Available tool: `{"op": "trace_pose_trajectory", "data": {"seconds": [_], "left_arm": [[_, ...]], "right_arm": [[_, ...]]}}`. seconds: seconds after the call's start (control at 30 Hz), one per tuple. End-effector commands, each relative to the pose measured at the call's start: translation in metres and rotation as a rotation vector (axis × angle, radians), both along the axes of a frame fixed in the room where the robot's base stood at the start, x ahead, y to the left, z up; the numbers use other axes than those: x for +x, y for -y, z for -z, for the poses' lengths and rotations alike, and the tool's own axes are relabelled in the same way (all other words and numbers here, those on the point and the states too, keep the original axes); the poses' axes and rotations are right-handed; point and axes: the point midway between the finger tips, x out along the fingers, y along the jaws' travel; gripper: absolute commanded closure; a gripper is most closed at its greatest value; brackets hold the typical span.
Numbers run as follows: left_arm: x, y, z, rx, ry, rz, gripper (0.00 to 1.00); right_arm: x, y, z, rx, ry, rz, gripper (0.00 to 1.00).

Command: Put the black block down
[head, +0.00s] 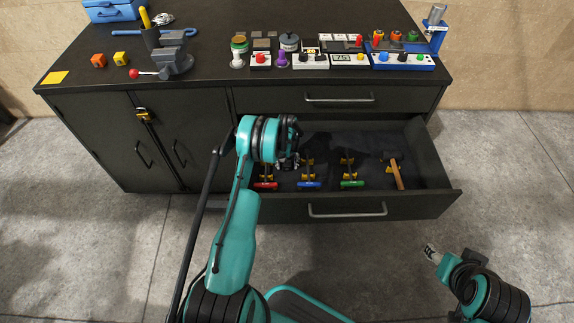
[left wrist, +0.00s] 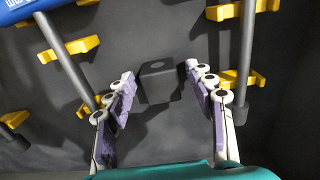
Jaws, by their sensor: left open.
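The black block (left wrist: 158,84) sits on the dark drawer floor in the left wrist view. My left gripper (left wrist: 159,72) is open, with one finger on each side of the block and a gap visible on both sides. In the head view my left gripper (head: 288,161) is inside the open drawer (head: 437,189), at its left part. The block is hidden there behind my gripper and arm. My right gripper (head: 432,254) is in front of the drawer at the lower right, away from the block; its fingers are too small to read.
Red (head: 265,185), blue (head: 309,184) and green (head: 352,183) handled tools lie on yellow holders, with a hammer (head: 397,173) to their right. The worktop (head: 215,90) above holds a vise (head: 173,56), coloured cubes and control boxes. The drawer walls surround my left gripper.

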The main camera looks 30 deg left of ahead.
Motion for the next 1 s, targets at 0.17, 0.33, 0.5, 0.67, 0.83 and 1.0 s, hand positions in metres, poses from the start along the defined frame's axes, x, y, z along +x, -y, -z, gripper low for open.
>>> {"op": "trace_pose_trajectory", "data": {"seconds": [0.17,0.33,0.5,0.67,0.83,1.0], "left_arm": [[0.0,0.0,-0.038,0.0,0.0,0.0,0.46],[0.0,0.0,-0.076,0.0,0.0,0.0,0.46],[0.0,0.0,-0.104,0.0,0.0,0.0,0.46],[0.0,0.001,-0.119,0.0,0.002,0.002,0.46],[0.001,0.016,-0.168,0.014,0.04,0.038,0.46],[-0.013,0.052,-0.257,0.041,0.122,0.117,0.46]], "right_arm": [[0.0,0.0,-0.016,0.0,0.0,0.0,0.49],[0.0,0.0,-0.03,0.0,0.0,0.0,0.49],[0.0,0.0,-0.039,0.0,0.0,0.0,0.49],[0.0,0.0,-0.042,0.0,0.0,0.0,0.49],[0.0,0.0,-0.042,0.0,0.0,0.0,0.49],[0.0,0.0,-0.042,0.0,0.0,0.0,0.49]]}}
